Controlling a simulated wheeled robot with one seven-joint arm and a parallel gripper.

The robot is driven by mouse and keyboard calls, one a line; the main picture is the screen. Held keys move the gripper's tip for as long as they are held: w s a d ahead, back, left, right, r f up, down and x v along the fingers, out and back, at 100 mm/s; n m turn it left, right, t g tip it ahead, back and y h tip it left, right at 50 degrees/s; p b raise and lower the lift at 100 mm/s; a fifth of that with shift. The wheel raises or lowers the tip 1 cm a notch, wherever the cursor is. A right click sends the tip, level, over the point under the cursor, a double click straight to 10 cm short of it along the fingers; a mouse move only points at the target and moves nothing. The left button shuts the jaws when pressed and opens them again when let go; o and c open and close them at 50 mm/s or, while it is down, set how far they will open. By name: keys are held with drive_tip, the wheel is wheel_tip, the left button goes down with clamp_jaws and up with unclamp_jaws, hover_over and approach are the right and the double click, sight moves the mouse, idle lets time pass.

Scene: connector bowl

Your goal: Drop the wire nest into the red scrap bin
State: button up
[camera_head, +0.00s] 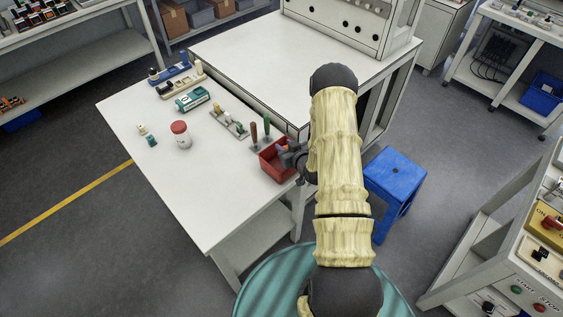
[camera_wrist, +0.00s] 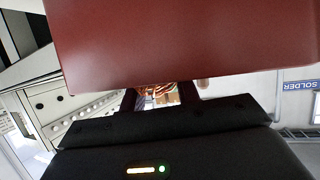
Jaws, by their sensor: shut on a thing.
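The red scrap bin (camera_head: 272,170) stands on the white table near its right edge in the head view. In the wrist view the bin's red wall (camera_wrist: 190,40) fills the upper part, close to the camera. My gripper (camera_head: 287,154) is at the bin's right side, by its rim. In the wrist view my gripper (camera_wrist: 159,97) is shut on the wire nest (camera_wrist: 158,89), a bundle of orange and pale wires between the two fingers. The red wall hides the fingertips and part of the nest. I cannot tell whether the nest is inside the rim.
The table's front left is clear. A blue stool (camera_head: 394,178) stands right of my arm.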

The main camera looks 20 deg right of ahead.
drive_tip(key=o, duration=1)
drive_tip(key=shift+b+v, duration=0.75)
drive_tip(key=shift+v, duration=7.95)
drive_tip(key=shift+d, duration=0.1)
